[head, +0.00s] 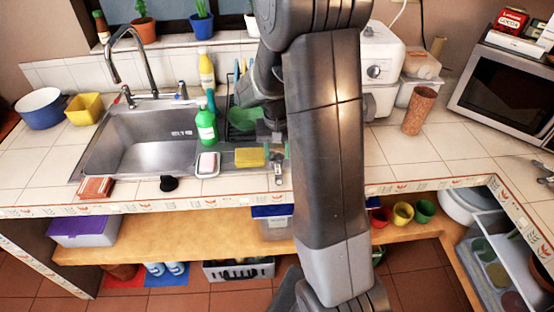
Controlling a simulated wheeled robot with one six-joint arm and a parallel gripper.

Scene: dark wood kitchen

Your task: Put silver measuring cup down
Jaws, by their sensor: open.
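A small silvery object (278,172), which looks like the silver measuring cup, sits at the counter's front edge, right of the yellow sponge (250,157). It is small in the picture, so its exact pose is hard to tell. My gripper (273,148) is open just above and behind it, over the right end of the sink's drain area. I cannot tell whether the fingers touch the cup. My arm hides the counter directly to the right.
The sink (140,145) with its faucet is left. A green soap bottle (206,127), a soap dish (207,164) and a dish rack stand close by the gripper. A brown cup (419,110) and microwave (503,95) are right. Tiled counter (390,160) right of my arm is clear.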

